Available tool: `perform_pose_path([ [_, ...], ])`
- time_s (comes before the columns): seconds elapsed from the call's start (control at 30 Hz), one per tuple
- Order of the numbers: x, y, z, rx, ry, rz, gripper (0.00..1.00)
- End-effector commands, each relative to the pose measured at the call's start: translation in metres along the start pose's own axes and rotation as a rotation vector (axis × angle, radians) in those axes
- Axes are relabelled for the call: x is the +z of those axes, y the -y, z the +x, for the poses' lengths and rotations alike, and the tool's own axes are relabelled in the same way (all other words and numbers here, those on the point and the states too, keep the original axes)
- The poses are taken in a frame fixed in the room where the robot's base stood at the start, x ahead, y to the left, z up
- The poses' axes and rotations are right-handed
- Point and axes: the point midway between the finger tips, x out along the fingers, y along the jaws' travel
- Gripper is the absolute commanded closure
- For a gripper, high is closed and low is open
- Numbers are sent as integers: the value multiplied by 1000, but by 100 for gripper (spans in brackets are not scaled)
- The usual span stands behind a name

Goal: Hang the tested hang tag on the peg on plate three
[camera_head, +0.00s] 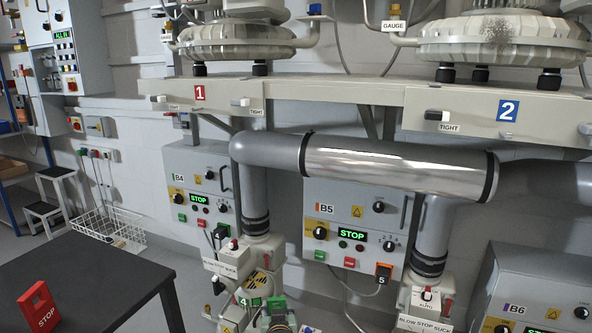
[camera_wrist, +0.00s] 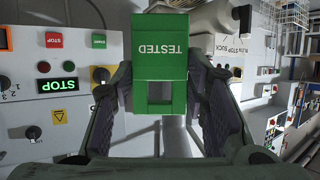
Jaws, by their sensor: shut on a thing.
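The green hang tag (camera_wrist: 160,68) carries the word TESTED, upside down in the wrist view, and has a square opening at its lower part. My gripper (camera_wrist: 163,100) is shut on it, with a dark finger on each side. The tag is in front of a grey control panel with a green STOP display (camera_wrist: 63,85).
A red STOP tag (camera_head: 38,310) stands on the dark table (camera_head: 95,275) at the lower left. Control boxes B4 (camera_head: 196,190) and B5 (camera_head: 350,200) hang on the wall. A large metal pipe (camera_head: 390,168) crosses in front. A wire basket (camera_head: 108,228) stands at left.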

Motion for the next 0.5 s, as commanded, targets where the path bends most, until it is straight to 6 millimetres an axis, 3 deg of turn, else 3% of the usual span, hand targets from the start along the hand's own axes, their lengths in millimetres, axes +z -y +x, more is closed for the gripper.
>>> perform_pose_path([
  [0.03,22,-11,-3,25,7,13,78],
  [0.2,64,-38,-12,83,3,36,78],
  [0.33,78,-47,-15,102,0,43,78],
  [0.5,80,-48,-16,105,-3,45,78],
])
